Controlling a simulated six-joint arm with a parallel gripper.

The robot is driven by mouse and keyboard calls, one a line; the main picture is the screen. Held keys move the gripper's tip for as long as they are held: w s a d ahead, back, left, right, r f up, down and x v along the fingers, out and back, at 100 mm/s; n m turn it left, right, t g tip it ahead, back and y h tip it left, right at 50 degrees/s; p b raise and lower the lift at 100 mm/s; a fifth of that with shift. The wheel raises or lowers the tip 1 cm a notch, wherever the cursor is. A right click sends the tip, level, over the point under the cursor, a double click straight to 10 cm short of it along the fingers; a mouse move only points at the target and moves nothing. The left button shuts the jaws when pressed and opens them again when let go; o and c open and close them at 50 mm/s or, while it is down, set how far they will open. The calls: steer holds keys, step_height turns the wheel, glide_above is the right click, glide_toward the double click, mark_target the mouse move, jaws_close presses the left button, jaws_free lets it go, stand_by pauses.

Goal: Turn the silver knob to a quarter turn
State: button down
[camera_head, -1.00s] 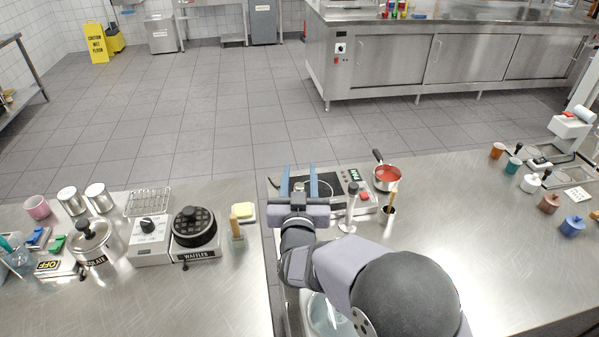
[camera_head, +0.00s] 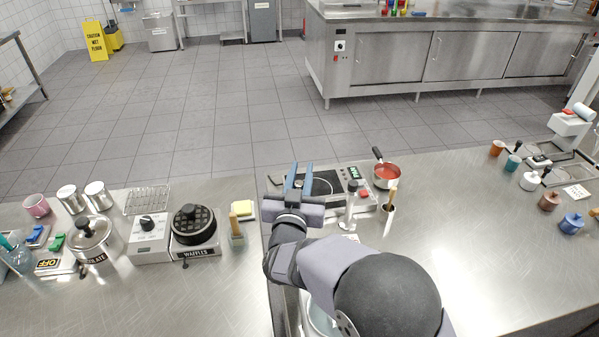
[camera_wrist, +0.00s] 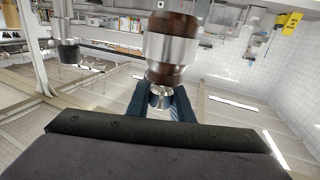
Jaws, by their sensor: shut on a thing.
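My gripper (camera_head: 299,178) is over the left end of the cooktop (camera_head: 325,182), with its two blue fingers close together. In the wrist view, the fingers (camera_wrist: 162,104) are around a small shiny silver piece, which I take to be the silver knob (camera_wrist: 160,97). They look shut on it. In the head view the fingers and wrist hide most of the knob, so its turn angle cannot be read.
A red-filled saucepan (camera_head: 386,172) stands right of the cooktop. Left are the waffle maker (camera_head: 195,228) and a sponge (camera_head: 244,210).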

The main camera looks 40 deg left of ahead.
mark_target(303, 182)
steer(key=m+h, duration=0.1)
steer(key=h, duration=0.1)
steer(key=d+m+t+h, duration=0.1)
steer(key=m+h, duration=0.1)
steer(key=h, duration=0.1)
steer(key=m+t+h, duration=0.1)
steer(key=m+h, duration=0.1)
steer(key=shift+w+d+h, duration=0.15)
steer(key=shift+d+h, duration=0.1)
steer(key=shift+h, duration=0.05)
steer(key=shift+d+m+g+h+b, duration=0.15)
steer(key=shift+d+m+h+b, duration=0.15)
steer(key=shift+m+h, duration=0.8)
steer(key=shift+d+m+g+h+b, duration=0.2)
steer(key=shift+d+m+h, duration=0.3)
steer(key=shift+h, duration=1)
steer(key=shift+a, duration=0.1)
steer(key=shift+m+h, duration=0.5)
steer(key=shift+h, duration=0.1)
steer(key=c, duration=1.6)
jaws_free()
steer(key=shift+o, duration=0.2)
